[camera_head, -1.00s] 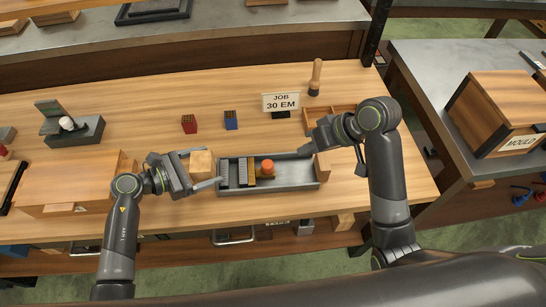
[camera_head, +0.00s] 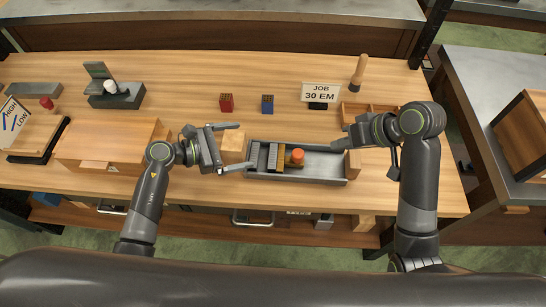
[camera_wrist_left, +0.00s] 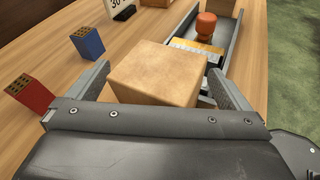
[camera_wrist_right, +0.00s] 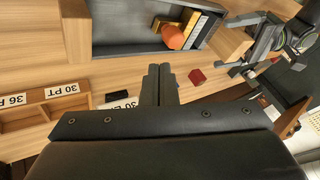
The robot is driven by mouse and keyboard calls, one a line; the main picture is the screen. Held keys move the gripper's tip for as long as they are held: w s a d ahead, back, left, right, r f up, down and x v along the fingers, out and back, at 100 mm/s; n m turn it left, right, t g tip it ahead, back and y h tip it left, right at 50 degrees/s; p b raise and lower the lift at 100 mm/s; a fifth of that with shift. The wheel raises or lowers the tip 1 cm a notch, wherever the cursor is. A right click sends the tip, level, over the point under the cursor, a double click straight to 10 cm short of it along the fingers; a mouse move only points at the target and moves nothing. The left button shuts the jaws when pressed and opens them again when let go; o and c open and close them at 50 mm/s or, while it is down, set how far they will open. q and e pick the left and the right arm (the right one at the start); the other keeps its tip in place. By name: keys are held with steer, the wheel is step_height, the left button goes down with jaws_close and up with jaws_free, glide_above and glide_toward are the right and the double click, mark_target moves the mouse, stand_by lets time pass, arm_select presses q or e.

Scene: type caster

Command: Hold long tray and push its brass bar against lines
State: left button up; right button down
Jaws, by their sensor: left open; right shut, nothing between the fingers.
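The long tray (camera_head: 325,178) is a dark grey metal trough on the bench. In its left part stand grey type lines (camera_head: 256,156), a yellow brass bar (camera_head: 281,158) and an orange knob (camera_head: 297,156), also seen in the right wrist view (camera_wrist_right: 173,37). My left gripper (camera_head: 240,147) is open, its fingers either side of a wooden block (camera_head: 233,148) at the tray's left end. The block also fills the left wrist view (camera_wrist_left: 158,75); finger contact is unclear. My right gripper (camera_head: 338,146) is shut and empty, above the tray's far edge near its right end.
A second wooden block (camera_head: 353,163) is by the tray's right end. Red (camera_head: 226,103) and blue (camera_head: 267,104) blocks, a JOB 30 EM sign (camera_head: 321,93) and a wooden compartment box (camera_head: 369,112) stand behind. A wooden case (camera_head: 112,145) is at left.

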arm_select(q)
steer(key=v, duration=1.2)
steer(key=shift+a, duration=0.1)
